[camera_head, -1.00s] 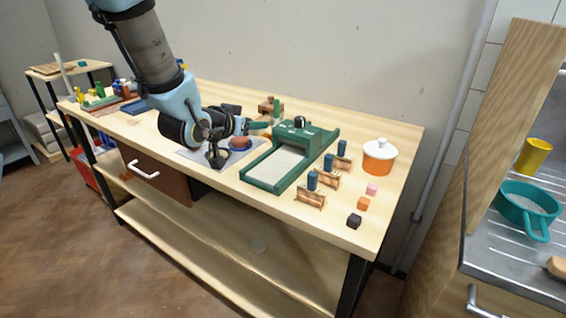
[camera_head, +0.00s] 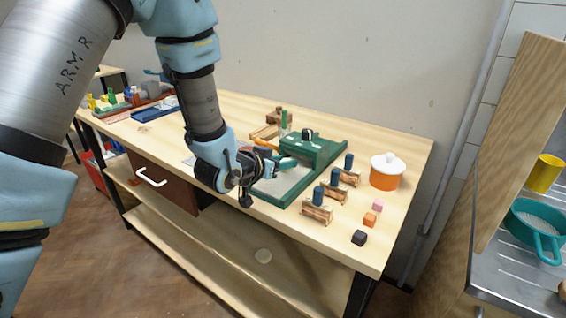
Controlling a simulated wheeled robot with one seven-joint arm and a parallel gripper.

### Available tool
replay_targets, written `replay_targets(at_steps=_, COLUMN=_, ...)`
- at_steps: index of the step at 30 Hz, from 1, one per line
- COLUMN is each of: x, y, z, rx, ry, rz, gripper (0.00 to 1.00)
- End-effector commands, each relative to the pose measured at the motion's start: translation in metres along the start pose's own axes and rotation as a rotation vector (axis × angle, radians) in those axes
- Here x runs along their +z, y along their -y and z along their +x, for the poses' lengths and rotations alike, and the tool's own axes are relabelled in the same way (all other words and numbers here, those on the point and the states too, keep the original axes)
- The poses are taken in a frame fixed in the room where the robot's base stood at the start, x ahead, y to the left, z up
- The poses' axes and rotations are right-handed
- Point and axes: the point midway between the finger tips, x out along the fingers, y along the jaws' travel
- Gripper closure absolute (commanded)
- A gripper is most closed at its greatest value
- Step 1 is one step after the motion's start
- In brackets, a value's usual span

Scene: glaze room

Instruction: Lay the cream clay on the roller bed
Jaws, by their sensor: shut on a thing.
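The roller bed is a green frame with a pale flat bed (camera_head: 285,185) and a green roller housing (camera_head: 318,152) at its back, on the wooden bench. My gripper (camera_head: 284,164) is over the left side of the bed, in front of the housing. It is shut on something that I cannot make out. I cannot pick out the cream clay in view. My wrist and fingers hide part of the bed and the bench left of it.
Wooden racks with blue cylinders (camera_head: 319,195) stand right of the bed. An orange-handled tool (camera_head: 265,144) lies behind my gripper.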

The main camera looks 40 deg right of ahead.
Motion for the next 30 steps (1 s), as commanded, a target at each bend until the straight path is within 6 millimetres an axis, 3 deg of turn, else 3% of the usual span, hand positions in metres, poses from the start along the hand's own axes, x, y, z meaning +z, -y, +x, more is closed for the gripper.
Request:
replay_targets(at_steps=15, x=0.0118, y=0.0000, z=0.0050, rx=0.000, ry=-0.002, rz=0.000, gripper=1.00)
replay_targets(at_steps=16, x=0.0103, y=0.0000, z=0.0044, rx=0.000, ry=-0.002, rz=0.001, gripper=0.55)
replay_targets(at_steps=23, x=0.0099, y=-0.0001, z=0.0042, rx=0.000, ry=-0.001, rz=0.001, gripper=0.29)
replay_targets(at_steps=30, x=0.0095, y=-0.0002, z=0.0041, rx=0.000, ry=-0.002, rz=0.001, gripper=0.29)
